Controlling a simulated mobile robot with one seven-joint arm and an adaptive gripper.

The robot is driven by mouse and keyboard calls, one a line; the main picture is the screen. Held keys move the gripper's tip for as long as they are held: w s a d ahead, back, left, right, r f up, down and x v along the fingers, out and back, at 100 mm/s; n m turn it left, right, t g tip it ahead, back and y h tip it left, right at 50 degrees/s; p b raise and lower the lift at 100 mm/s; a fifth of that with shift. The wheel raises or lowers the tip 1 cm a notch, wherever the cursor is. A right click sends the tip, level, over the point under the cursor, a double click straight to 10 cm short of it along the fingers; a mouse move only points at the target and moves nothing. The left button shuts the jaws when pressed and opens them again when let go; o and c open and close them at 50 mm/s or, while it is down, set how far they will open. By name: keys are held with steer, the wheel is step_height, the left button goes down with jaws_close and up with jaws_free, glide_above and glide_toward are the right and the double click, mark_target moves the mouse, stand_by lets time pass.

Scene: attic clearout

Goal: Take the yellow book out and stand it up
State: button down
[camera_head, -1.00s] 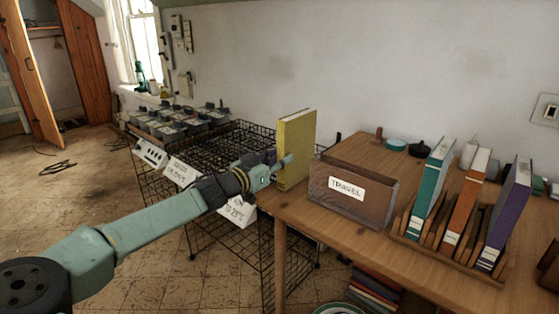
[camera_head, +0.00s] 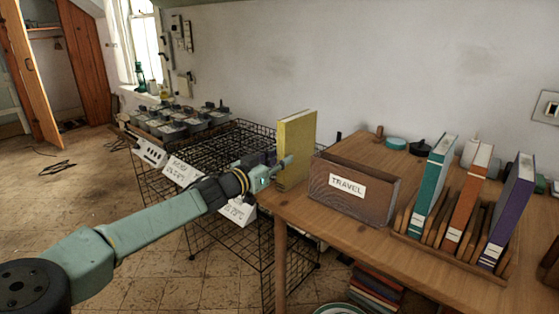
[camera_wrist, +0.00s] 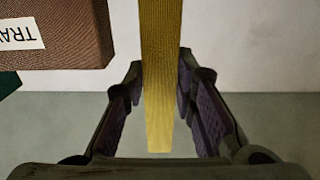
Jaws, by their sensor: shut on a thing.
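The yellow book (camera_head: 296,148) is upright at the left end of the wooden table, left of the brown box labelled TRAVEL (camera_head: 350,192). My gripper (camera_head: 281,168) reaches it from the left and is shut on it. In the wrist view the yellow book (camera_wrist: 160,75) runs between my two fingers, and the TRAVEL box (camera_wrist: 60,45) is apart from it at upper left. I cannot tell whether the book's bottom touches the table. A slotted wooden rack (camera_head: 450,252) on the table holds a green book (camera_head: 432,187), an orange book (camera_head: 467,201) and a purple book (camera_head: 507,213), all upright.
The table (camera_head: 295,212) has a bare strip in front of the box. A teal dish (camera_head: 396,143) and a dark lidded item (camera_head: 420,146) stand at the back. A black wire crate (camera_head: 225,150) stands left of the table, under my arm. More books (camera_head: 375,292) lie below the table.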

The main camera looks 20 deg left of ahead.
steer(key=shift+f, duration=0.1)
stand_by(0.3)
steer(key=c, duration=1.6)
jaws_free()
steer(key=o, duration=0.4)
steer(key=shift+c, duration=0.2)
steer(key=shift+f, duration=0.1)
steer(key=b+v, duration=0.2)
steer(key=v, duration=0.5)
steer(key=v, duration=1.2)
